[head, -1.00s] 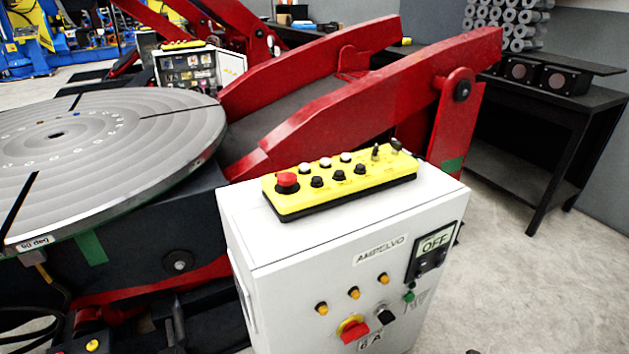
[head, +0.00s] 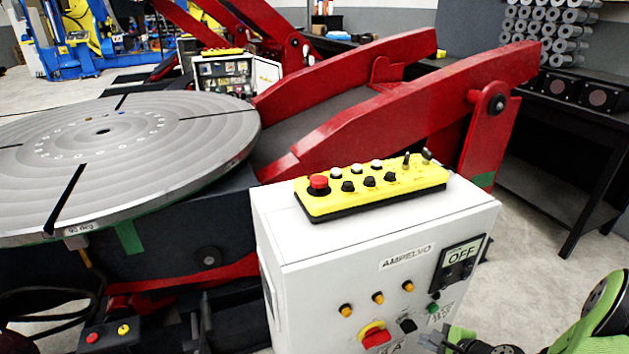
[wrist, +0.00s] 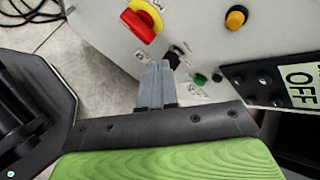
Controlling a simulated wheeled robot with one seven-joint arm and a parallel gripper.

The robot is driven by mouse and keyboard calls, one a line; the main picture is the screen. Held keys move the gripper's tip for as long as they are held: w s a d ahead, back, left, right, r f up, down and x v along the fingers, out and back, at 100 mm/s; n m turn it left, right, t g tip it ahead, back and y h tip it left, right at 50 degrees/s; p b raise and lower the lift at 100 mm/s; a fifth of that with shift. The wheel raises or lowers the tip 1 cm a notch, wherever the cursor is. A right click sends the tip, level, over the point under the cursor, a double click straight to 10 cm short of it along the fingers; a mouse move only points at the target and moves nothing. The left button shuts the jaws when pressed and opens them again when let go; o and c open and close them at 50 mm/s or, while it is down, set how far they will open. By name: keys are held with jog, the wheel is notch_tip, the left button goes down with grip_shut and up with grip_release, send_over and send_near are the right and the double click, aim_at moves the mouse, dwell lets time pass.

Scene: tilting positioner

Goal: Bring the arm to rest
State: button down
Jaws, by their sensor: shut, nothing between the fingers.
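My gripper (head: 436,342) is at the bottom right of the head view, low in front of the white control cabinet (head: 340,262). In the wrist view my gripper (wrist: 157,84) has its two grey fingers together, with nothing between them. The fingertips are close to the cabinet's front, by a black knob (wrist: 174,54) that they partly cover. I cannot tell whether they touch it. A red rotary switch on a yellow plate (wrist: 141,20) is up and to the left of the fingers. A panel reading OFF (wrist: 300,86) is on the right.
A yellow button box (head: 375,187) lies on the cabinet top. The round grey turntable (head: 100,165) is at left, with red positioner arms (head: 400,115) behind the cabinet. A black bench (head: 550,170) stands at right. Pale floor shows between bench and cabinet.

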jog(key=s+a+r+n+g, duration=0.1)
jog(key=a+r+n+g, duration=0.1)
jog(key=a+r+n, duration=0.5)
jog(key=s+a+r+n+g+h, duration=0.1)
jog(key=s+a+r+n+h, duration=0.15)
jog(key=s+r+n, duration=0.55)
jog(key=s+a+r+n+h, duration=0.1)
jog(key=s+a+r+n, duration=0.2)
jog(key=s+r+n, duration=0.45)
jog(key=s+r+m+p, duration=0.1)
jog(key=s+r+p, duration=0.2)
jog(key=r+p, duration=1)
jog(key=shift+r+m, duration=0.35)
jog(key=shift+f, duration=0.15)
